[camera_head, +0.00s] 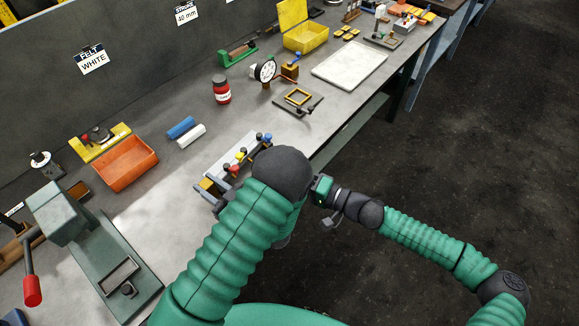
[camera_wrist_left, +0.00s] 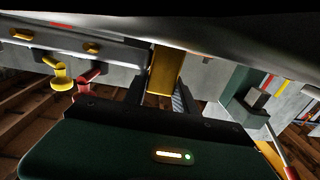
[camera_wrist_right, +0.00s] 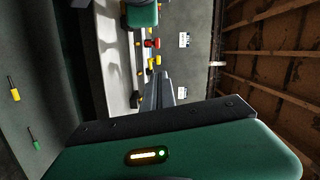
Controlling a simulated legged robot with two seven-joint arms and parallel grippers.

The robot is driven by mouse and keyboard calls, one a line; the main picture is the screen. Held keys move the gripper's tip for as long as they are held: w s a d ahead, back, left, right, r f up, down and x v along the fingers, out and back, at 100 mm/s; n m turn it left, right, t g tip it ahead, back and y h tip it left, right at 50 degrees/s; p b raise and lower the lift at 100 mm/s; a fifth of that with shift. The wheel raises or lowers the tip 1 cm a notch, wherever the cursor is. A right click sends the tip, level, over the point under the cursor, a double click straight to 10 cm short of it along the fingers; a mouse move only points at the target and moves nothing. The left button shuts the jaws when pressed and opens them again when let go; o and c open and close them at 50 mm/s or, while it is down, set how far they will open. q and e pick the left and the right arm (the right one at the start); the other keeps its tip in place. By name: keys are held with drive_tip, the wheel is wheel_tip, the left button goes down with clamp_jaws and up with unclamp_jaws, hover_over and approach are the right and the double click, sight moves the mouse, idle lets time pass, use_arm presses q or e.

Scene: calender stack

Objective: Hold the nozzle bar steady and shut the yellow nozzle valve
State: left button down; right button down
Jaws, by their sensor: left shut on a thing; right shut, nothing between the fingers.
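The nozzle bar (camera_head: 222,178) lies along the bench with blue, yellow and red valves. Its yellow end block (camera_wrist_left: 165,72) sits between my left gripper's fingers (camera_wrist_left: 160,98), which are shut on it. In the head view, my left arm hides most of that gripper (camera_head: 213,199). The yellow nozzle valve (camera_wrist_left: 62,76) is beside the red valve (camera_wrist_left: 90,76); the yellow one also shows in the right wrist view (camera_wrist_right: 155,62). My right gripper (camera_wrist_right: 160,80) is shut and empty, with its tips close to the yellow valve. Contact cannot be told.
An orange bin (camera_head: 126,163) and blue and white rolls (camera_head: 182,128) lie left of and behind the bar. A red jar (camera_head: 221,89) and a small framed fixture (camera_head: 298,101) stand beyond it. A green press (camera_head: 95,255) occupies the near left.

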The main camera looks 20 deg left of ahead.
drive_tip(key=c, duration=1.6)
unclamp_jaws()
drive_tip(key=n+h, duration=0.4)
drive_tip(key=n, duration=1.1)
approach(240, 155)
drive_tip(key=x, duration=0.8)
drive_tip(key=shift+f, duration=0.1)
drive_tip(key=shift+c, duration=0.4)
drive_tip(key=shift+d, duration=0.1)
clamp_jaws()
